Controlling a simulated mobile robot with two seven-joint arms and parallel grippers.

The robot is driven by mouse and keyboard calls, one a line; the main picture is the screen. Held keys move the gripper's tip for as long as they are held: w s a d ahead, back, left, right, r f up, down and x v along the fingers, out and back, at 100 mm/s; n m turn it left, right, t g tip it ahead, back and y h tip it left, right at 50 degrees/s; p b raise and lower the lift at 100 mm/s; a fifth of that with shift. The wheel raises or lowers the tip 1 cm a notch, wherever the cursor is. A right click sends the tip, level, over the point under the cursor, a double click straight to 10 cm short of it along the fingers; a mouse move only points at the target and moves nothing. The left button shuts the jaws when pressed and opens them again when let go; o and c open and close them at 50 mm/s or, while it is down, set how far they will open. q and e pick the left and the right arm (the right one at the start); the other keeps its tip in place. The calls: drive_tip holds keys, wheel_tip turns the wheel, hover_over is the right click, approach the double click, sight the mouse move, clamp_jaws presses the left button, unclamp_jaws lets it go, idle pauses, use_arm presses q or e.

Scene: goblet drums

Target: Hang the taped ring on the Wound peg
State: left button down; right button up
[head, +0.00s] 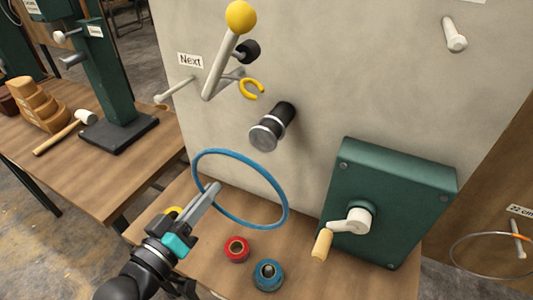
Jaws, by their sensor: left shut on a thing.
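My left gripper (212,191) comes in from the lower left and is shut on the rim of a blue ring (226,151), likely the taped ring. The ring is held up, tilted, in front of the grey panel, above the wooden table. No label reading "Wound" is legible. A pale peg (176,89) sticks out from the panel's left side below a "Next" label (190,61). Another white peg (454,35) is at the upper right, under a label cut off by the picture's top edge. My right gripper is out of view.
Red (237,248) and blue (268,275) tape rolls lie on the table. A thin ring (481,235) hangs at the far right.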

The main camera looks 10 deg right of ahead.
use_arm(q)
drive_tip(key=s+a+r+p, duration=0.4)
drive_tip(key=s+r+p, duration=0.1)
drive_tip(key=r+p, duration=0.1)
drive_tip(key=shift+s+p, duration=0.2)
drive_tip(key=shift+p, duration=0.25)
idle(0.4)
